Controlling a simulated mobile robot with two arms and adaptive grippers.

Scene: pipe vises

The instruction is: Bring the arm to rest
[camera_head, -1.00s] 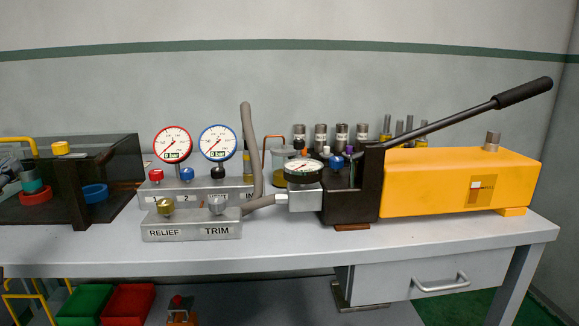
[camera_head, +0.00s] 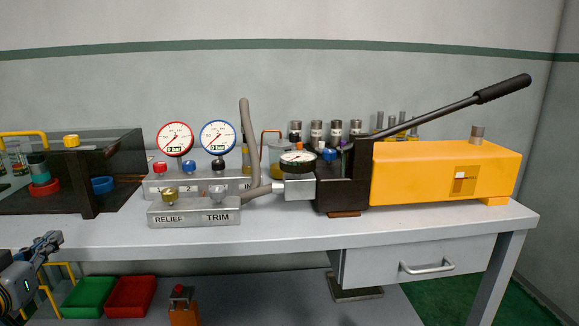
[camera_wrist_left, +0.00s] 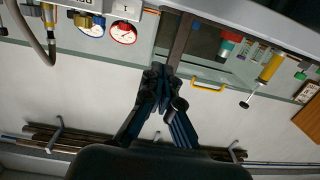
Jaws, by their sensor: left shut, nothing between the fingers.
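My left arm comes in at the lower left of the head view. Its gripper (camera_head: 50,242) is in front of the bench's front edge, near the left side of the picture. The left wrist view shows its dark fingers (camera_wrist_left: 168,98) close together, shut and holding nothing. They point toward the upside-down gauges and the dark box, with clear space around them. My right gripper is in neither view.
A grey bench (camera_head: 300,232) carries a yellow hand pump (camera_head: 430,178), a RELIEF and TRIM block (camera_head: 195,213), two gauges and a dark clear-walled box (camera_head: 88,185). Green (camera_head: 90,296) and red (camera_head: 130,296) bins sit on the lower shelf. Floor shows green at right.

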